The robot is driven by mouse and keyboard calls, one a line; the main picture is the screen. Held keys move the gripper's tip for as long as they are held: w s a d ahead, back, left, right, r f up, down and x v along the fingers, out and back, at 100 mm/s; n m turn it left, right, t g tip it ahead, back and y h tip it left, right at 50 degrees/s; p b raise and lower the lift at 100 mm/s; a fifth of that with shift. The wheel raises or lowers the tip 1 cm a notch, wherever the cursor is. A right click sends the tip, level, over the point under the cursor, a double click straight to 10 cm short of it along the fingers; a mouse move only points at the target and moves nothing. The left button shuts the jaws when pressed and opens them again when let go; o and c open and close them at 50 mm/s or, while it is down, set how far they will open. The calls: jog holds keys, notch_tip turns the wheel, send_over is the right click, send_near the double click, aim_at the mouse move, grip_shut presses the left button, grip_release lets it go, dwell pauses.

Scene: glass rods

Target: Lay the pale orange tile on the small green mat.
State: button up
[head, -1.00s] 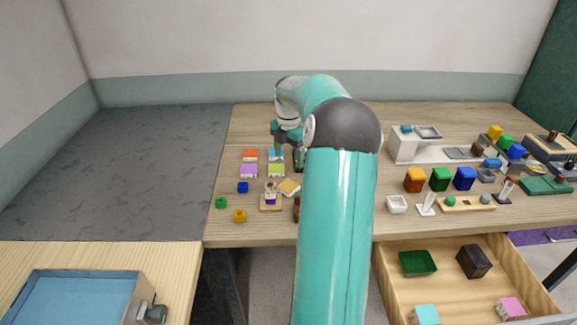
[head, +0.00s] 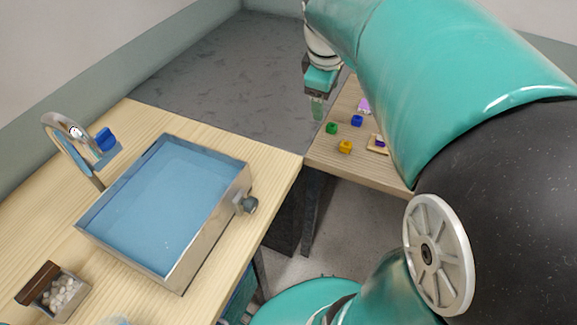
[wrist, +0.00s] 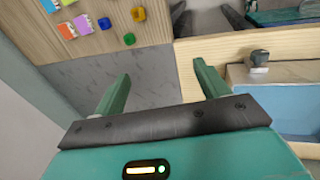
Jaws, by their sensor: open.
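My gripper (head: 317,107) is open with nothing between its fingers. It hangs over the grey floor gap beside the left edge of the far wooden table. In the wrist view my gripper (wrist: 162,76) points past the table edge, its two green fingers wide apart. The small green mat (wrist: 68,2) shows only partly at the top edge of the wrist view, beside orange, purple and blue squares. The pale orange tile cannot be made out in either current view; my arm covers much of the table in the head view.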

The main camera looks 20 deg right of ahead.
jog(key=s+a+f+m+t+y, duration=0.2)
jog(key=s+a+m, duration=0.6)
jog(key=s+a, duration=0.5)
jog(key=shift+s+a+f+t, duration=0.15)
jog(key=shift+s+a+t, duration=0.2)
jog(key=shift+a+t, duration=0.45)
